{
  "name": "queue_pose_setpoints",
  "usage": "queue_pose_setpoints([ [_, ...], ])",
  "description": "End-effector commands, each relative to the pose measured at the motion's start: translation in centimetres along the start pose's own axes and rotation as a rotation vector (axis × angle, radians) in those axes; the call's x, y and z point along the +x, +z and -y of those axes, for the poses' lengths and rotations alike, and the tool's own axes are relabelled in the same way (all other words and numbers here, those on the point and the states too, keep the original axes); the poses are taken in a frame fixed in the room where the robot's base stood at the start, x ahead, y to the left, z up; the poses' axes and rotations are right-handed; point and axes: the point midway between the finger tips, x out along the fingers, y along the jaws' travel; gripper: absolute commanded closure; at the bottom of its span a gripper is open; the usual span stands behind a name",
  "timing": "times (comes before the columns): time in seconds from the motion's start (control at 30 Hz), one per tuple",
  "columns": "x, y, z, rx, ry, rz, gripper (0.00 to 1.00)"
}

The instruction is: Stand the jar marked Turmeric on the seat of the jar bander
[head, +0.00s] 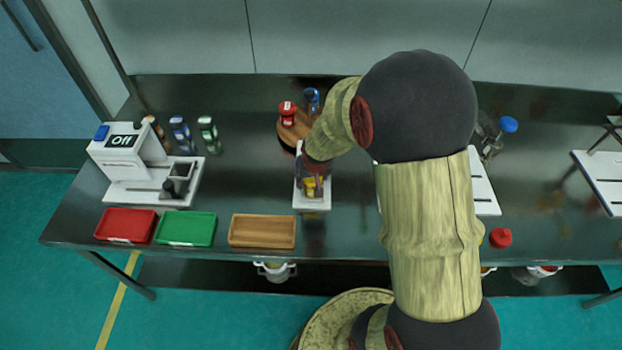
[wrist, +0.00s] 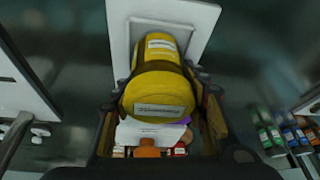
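In the wrist view a yellow jar (wrist: 158,95) with a pale label stands between the fingers of my gripper (wrist: 160,80). The fingers appear to press on its sides. The label is too small to read, so I cannot confirm Turmeric. Behind the jar is a white plate (wrist: 198,18), apparently the base of the jar bander. In the head view the yellow jar (head: 311,188) shows just over the white base of the bander (head: 312,205). My wrist hides most of the bander and the fingers there. I cannot tell whether the jar touches the seat.
A wooden stand (head: 289,134) with a red-topped jar (head: 287,113) is just behind the bander. A white machine reading Off (head: 122,165) and several jars (head: 209,134) are at the left. Red (head: 126,225), green (head: 185,229) and wooden (head: 262,231) trays line the front edge.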

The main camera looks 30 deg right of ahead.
Motion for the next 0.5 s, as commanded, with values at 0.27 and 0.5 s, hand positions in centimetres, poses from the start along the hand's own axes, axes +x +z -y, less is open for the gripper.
queue_pose_setpoints([
  [0.27,-0.05,-0.03,0.01,0.000,0.000,0.000,0.39],
  [0.5,-0.05,-0.03,0.00,0.000,0.000,0.000,0.39],
])
